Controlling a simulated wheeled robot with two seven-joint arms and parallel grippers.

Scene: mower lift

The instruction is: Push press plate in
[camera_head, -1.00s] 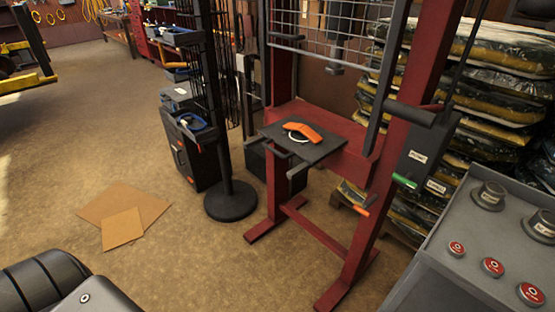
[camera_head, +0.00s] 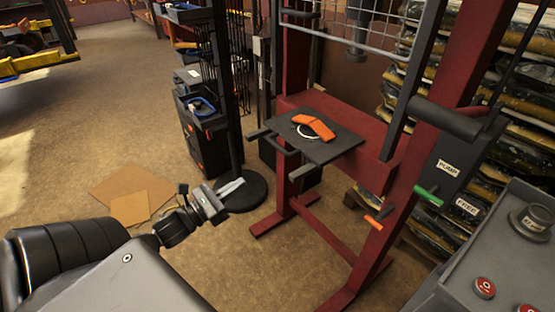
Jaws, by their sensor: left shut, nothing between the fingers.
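The press plate (camera_head: 342,143) is a dark flat plate on the red press frame (camera_head: 295,79), right of the middle. It sticks out toward me, with dark bar handles at its near left edge. An orange part (camera_head: 316,126) and a white ring (camera_head: 304,133) lie on it. My left gripper (camera_head: 236,186) is shut and empty, low and to the left of the plate, clearly apart from it. My right gripper is not in view.
A black stand with a round base (camera_head: 244,192) is behind my left gripper. Cardboard sheets (camera_head: 130,207) lie on the floor at left. Stacked bags (camera_head: 515,130) stand behind the press. A grey console with red buttons (camera_head: 485,288) is at the lower right.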

